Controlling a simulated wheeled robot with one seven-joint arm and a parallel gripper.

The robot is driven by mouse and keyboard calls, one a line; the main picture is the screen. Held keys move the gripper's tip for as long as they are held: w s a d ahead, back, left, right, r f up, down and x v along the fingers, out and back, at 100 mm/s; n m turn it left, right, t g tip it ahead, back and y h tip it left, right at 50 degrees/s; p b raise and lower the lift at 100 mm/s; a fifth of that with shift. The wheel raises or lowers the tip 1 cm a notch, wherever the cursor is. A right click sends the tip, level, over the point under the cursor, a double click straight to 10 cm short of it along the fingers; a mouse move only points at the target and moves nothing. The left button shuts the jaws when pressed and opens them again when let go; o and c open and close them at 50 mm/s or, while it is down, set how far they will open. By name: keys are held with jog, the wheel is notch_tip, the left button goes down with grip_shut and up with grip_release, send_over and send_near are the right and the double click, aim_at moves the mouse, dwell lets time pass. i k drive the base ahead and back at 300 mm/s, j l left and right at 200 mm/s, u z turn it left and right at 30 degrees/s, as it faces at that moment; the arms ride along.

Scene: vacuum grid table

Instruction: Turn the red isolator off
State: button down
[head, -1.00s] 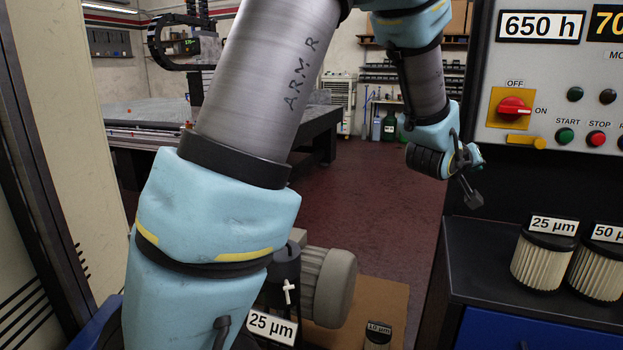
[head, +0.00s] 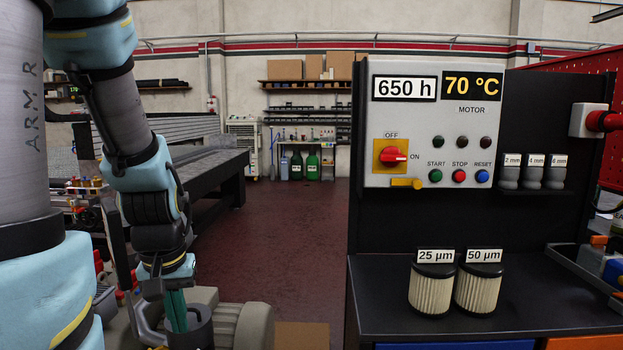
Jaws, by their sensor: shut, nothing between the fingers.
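The red isolator (head: 393,155) is a rotary knob on a yellow plate, on the grey control panel (head: 462,130). Its handle lies about level, toward the ON mark at the right; OFF is printed above. A yellow tab (head: 407,183) sits just below the plate. My gripper (head: 176,312) hangs fingers down at the lower left, well left of and below the panel. It is shut, with nothing held, and is apart from the isolator. Its fingertips are close to a dark cylindrical part, and their exact ends are hard to make out.
Green, red and blue buttons (head: 460,176) sit right of the isolator. Two filters, 25 µm (head: 431,290) and 50 µm (head: 478,290), stand on the black cabinet below. A motor (head: 240,325) is beside my gripper. The floor between arm and panel is open.

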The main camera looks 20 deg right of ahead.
aim_at(391, 157)
jog(key=z, duration=1.2)
